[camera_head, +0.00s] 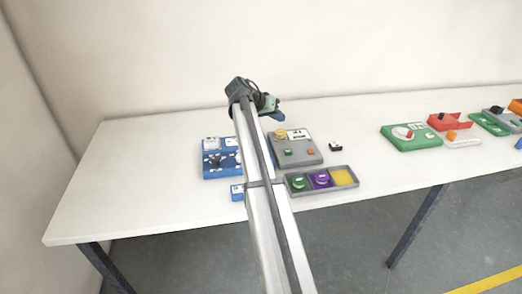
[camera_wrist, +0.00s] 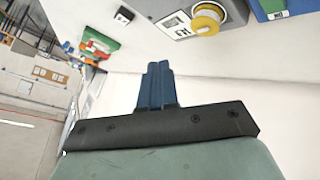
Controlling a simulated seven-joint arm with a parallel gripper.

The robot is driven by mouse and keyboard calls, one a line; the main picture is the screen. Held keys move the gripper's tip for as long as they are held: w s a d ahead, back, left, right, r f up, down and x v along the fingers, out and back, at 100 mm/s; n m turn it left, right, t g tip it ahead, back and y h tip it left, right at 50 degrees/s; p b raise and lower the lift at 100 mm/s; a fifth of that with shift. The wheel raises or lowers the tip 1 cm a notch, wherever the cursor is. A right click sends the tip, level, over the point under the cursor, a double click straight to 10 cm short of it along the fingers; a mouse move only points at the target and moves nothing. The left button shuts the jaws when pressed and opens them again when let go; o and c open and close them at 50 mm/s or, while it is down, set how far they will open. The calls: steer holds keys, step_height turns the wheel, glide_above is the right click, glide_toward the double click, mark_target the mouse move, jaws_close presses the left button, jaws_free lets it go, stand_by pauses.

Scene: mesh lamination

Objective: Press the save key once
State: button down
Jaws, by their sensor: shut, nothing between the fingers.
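My gripper (camera_head: 278,117) has its blue fingers shut together and empty. It is in the air above the back of the table, behind the grey box (camera_head: 309,155). The closed fingers also show in the middle of the wrist view (camera_wrist: 159,70). No key can be read as the save key. The grey box has a white label, a yellow round part, and small green and orange buttons (camera_head: 312,150) on top. A blue panel (camera_head: 210,172) with white labels stands left of it, partly hidden by my arm.
A grey tray (camera_head: 322,191) with green, purple and yellow compartments lies in front of the grey box. A small black block (camera_head: 335,146) lies to its right. A green box (camera_head: 410,137) and red parts (camera_head: 448,121) stand further right. The table's left side is clear.

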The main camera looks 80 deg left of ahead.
steer(key=s+d+h, duration=0.1)
steer(key=s, duration=0.6)
steer(key=shift+s+d+r, duration=0.15)
steer(key=shift+s+d, duration=0.2)
steer(key=shift+f, duration=4.45)
steer(key=shift+f, duration=0.85)
steer(key=shift+r, duration=0.85)
steer(key=shift+r, duration=0.1)
steer(key=shift+r, duration=2.45)
